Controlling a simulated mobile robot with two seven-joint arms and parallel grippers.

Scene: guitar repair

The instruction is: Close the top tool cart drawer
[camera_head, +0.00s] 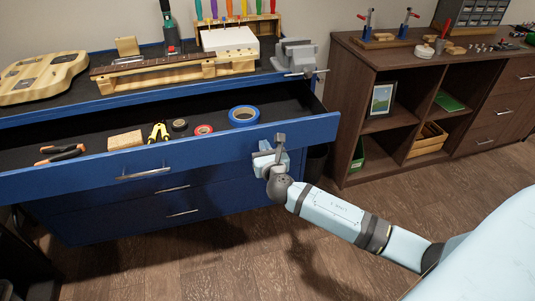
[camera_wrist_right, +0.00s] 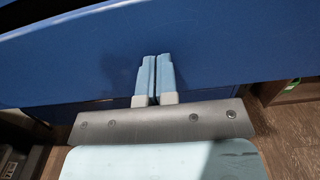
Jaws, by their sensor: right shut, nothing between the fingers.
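The top drawer (camera_head: 220,146) of the blue tool cart (camera_head: 100,215) is pulled out in the head view. It holds pliers, a sanding block, tape rolls and other small items. Its silver handle (camera_head: 145,174) is on the front, left of my gripper. My right gripper (camera_head: 279,142) is at the right part of the drawer front. In the right wrist view the two light blue fingers (camera_wrist_right: 155,75) are shut together with nothing between them, pointing at the blue drawer front (camera_wrist_right: 220,50). I cannot tell whether they touch it. My left gripper is not in view.
On the cart top are a guitar body (camera_head: 40,76), a guitar neck (camera_head: 175,69), a vise (camera_head: 297,55) and a rack of screwdrivers (camera_head: 240,20). A brown shelf unit (camera_head: 354,155) stands to the right. Wooden floor (camera_head: 200,262) in front of the cart is clear.

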